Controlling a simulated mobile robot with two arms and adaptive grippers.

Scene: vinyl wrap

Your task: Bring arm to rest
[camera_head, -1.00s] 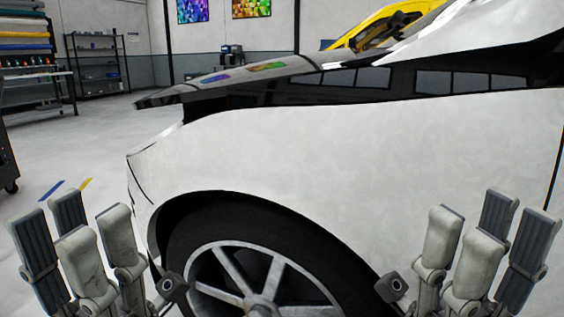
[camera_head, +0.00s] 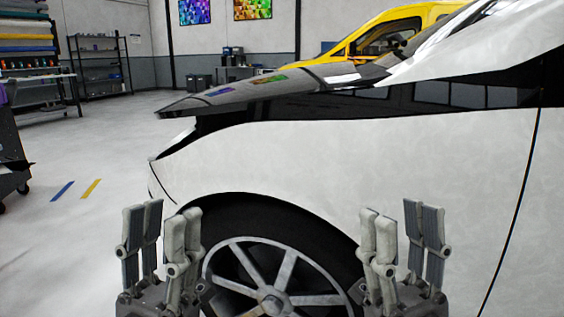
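My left gripper (camera_head: 163,222) stands upright at the lower left, fingers pointing up, in front of the floor and the front edge of the wheel arch. My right gripper (camera_head: 399,222) stands upright at the lower right, in front of the white car's side. Both look open, with a gap between their fingers and nothing held. The white car (camera_head: 440,150) fills the middle and right. Its spoked front wheel (camera_head: 272,299) shows between the grippers, with its lower part cut off by the frame. Whether the grippers touch the car cannot be told.
Grey floor (camera_head: 95,240) is open at the left, with blue (camera_head: 62,191) and yellow (camera_head: 91,188) strips on it. A dark cart (camera_head: 10,160) stands at the left edge. Shelving (camera_head: 98,68) and a yellow car (camera_head: 400,30) are further back.

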